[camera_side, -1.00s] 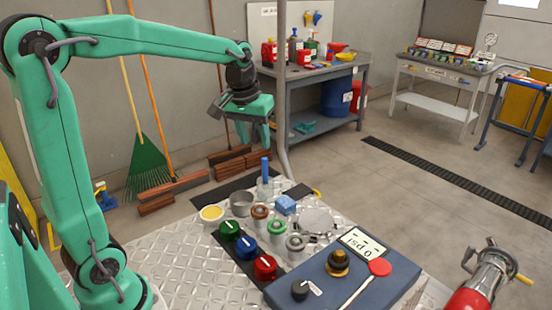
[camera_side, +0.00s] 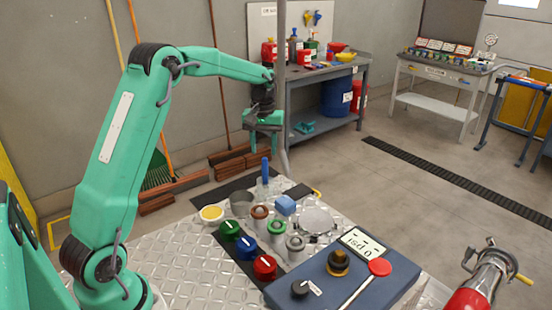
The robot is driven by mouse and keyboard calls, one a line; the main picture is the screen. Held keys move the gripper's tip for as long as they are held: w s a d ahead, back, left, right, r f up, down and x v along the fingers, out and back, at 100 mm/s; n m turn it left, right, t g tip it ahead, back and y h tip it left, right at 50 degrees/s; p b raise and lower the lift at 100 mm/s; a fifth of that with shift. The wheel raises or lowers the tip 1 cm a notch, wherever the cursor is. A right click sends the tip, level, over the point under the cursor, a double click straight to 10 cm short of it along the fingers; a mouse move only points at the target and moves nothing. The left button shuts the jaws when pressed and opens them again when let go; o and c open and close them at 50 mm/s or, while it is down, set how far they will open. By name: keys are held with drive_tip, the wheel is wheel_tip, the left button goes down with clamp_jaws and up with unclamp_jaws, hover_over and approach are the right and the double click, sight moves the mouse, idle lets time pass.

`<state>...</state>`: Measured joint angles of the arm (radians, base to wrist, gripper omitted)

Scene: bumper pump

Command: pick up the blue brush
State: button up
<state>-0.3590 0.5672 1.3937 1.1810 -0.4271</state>
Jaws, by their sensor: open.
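What looks like the blue brush (camera_side: 265,171) stands upright at the far edge of the metal plate table, its blue handle pointing up. Its lower end is in or behind a pale, see-through shape, too small to make out. My gripper (camera_side: 264,148) points down, with its green fingers apart and nothing between them. In the picture it sits just above the top of the blue handle. A gap shows between them, but I cannot tell the depth.
Near the brush stand a grey cup (camera_side: 241,204), a yellow-topped dish (camera_side: 211,213), a blue block (camera_side: 285,205) and several small rings. Green, blue and red knobs (camera_side: 264,267) and a gauge box (camera_side: 335,289) are nearer. A grey pole (camera_side: 281,100) rises close beside my gripper.

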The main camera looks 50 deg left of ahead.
sight(265, 182)
drive_tip(key=shift+f, duration=0.1)
drive_tip(key=shift+f, duration=1.25)
drive_tip(key=shift+f, duration=0.1)
drive_tip(key=shift+w+f, duration=0.1)
drive_tip(key=shift+f, duration=2.4)
drive_tip(key=shift+c, duration=0.2)
clamp_jaws()
